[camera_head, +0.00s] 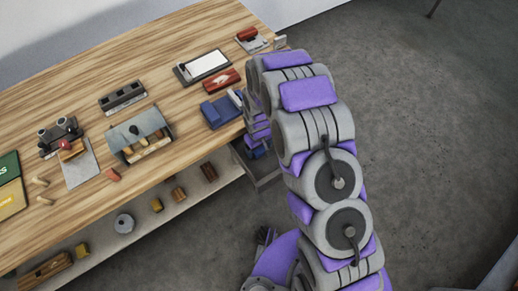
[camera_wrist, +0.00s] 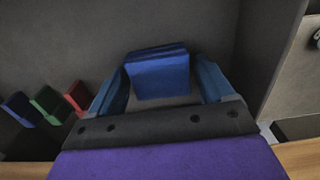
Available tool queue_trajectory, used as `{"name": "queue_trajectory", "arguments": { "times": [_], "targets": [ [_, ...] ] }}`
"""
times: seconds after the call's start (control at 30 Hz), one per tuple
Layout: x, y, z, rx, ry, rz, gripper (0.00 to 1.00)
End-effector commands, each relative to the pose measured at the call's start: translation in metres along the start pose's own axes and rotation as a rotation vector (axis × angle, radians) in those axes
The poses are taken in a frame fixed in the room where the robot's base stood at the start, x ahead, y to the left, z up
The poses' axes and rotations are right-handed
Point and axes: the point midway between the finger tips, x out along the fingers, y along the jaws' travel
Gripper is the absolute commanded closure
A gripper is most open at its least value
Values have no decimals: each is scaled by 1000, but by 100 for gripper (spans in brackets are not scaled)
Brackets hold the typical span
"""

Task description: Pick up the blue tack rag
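The blue tack rag (camera_wrist: 158,73) is a flat-faced blue block near the middle of the wrist view, over a grey surface. My gripper (camera_wrist: 161,76) is open, with one blue finger on each side of the rag. A small gap shows on the right; on the left I cannot tell whether finger and rag touch. In the head view my gripper (camera_head: 257,143) reaches down at the bench's right end, over an open grey drawer (camera_head: 266,181). My arm hides most of that spot.
Dark blue (camera_wrist: 20,107), green (camera_wrist: 47,101) and red (camera_wrist: 77,96) pieces stand left in the wrist view. A grey wall (camera_wrist: 272,50) rises close on the right. The wooden bench (camera_head: 85,100) holds a blue object (camera_head: 221,110), a red case (camera_head: 222,81) and several tools.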

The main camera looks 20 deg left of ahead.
Motion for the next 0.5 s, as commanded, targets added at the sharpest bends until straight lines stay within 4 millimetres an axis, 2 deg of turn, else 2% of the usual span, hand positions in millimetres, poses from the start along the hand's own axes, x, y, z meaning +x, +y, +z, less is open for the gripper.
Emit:
{"name": "queue_trajectory", "arguments": {
  "times": [0.07, 0.4, 0.5],
  "targets": [
    [0, 0, 0, 0, 0, 0, 26],
    [-1, 2, 3, 0, 2, -3, 59],
    [-1, 1, 2, 0, 2, -2, 59]
  ]
}}
